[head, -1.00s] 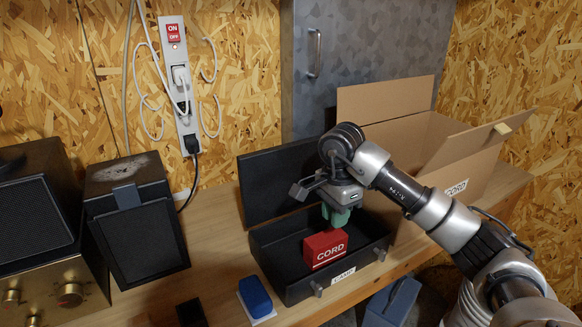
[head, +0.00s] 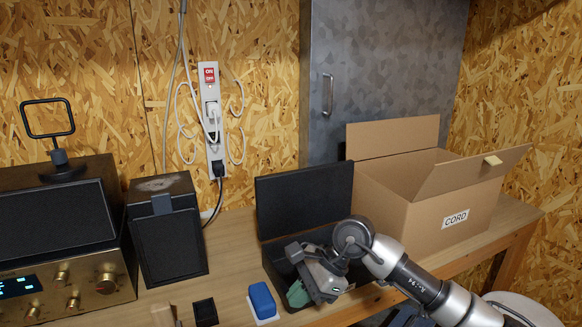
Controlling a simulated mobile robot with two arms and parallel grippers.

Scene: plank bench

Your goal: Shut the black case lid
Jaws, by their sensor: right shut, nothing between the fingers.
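The black case (head: 274,268) stands on the plank bench with its lid (head: 300,200) open, standing up at the back. My right gripper (head: 298,294) is over the front part of the case, pointing down, its teal fingertips shut and empty. The gripper and arm hide most of the case's inside and its front wall. I cannot tell whether the fingertips touch the case. My left gripper is not in view.
An open cardboard box (head: 410,215) labelled CORD stands close right of the case. A blue block (head: 262,299) lies at the case's front left. A black speaker (head: 167,240) and a brass-fronted radio (head: 70,290) stand left. A power strip (head: 212,120) hangs on the wall.

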